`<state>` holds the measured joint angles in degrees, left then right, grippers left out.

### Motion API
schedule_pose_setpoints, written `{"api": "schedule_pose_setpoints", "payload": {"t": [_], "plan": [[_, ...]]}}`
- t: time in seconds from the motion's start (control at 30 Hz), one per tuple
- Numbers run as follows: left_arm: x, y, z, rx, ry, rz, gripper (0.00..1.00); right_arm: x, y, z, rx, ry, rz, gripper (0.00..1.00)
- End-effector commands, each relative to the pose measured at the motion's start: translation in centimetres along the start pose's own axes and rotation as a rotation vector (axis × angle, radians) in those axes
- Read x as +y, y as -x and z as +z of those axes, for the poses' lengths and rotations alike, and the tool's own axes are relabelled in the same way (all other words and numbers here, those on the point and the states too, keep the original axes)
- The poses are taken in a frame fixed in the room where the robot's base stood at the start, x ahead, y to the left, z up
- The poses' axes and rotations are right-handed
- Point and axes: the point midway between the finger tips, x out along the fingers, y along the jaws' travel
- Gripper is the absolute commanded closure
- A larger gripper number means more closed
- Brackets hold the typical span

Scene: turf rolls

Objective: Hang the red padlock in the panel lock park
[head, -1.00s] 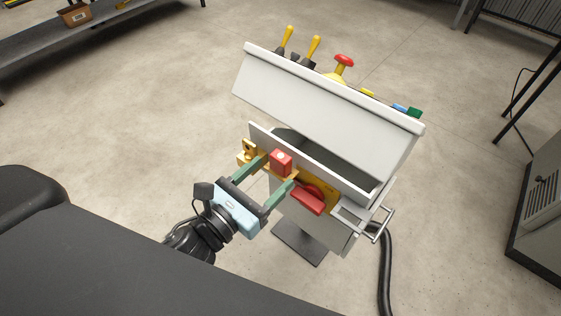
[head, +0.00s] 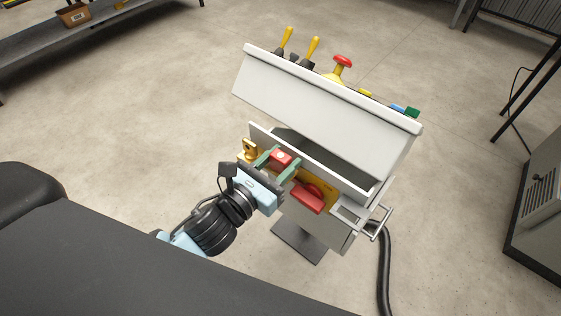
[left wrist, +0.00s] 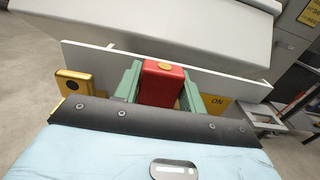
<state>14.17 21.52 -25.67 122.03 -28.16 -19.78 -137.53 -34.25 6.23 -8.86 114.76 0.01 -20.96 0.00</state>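The red padlock (head: 281,156) sits at the front of the panel cabinet, left of the red switch handle (head: 308,198). In the left wrist view the padlock (left wrist: 162,83) is a red block with a gold spot on top. My left gripper (head: 280,161) has one green finger on each side of the padlock, close against it, and looks shut on it. The padlock's shackle is hidden. A gold block with a dark hole (head: 249,148), perhaps the lock park, is on the panel's left end; it also shows in the left wrist view (left wrist: 75,83). My right gripper is not in view.
The grey cabinet (head: 325,97) has a sloped top with yellow levers (head: 313,46) and a red mushroom button (head: 342,61). A metal bracket (head: 373,223) sticks out at its right. A black hose (head: 384,270) runs down to the floor. Floor to the left is clear.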

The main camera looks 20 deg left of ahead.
Motion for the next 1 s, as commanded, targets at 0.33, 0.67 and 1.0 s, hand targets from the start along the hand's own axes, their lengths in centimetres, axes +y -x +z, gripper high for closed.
{"api": "schedule_pose_setpoints", "payload": {"t": [0.33, 0.67, 1.0], "plan": [[0.0, 0.0, 0.0, -0.001, 0.000, 0.000, 0.87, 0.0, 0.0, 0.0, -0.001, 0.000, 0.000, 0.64], [0.0, 0.0, 3.5, -0.009, -0.006, -0.002, 0.87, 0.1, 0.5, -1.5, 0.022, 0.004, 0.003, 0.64], [0.0, 0.0, 9.2, -0.008, -0.005, -0.001, 0.87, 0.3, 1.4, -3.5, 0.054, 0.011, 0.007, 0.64]]}}
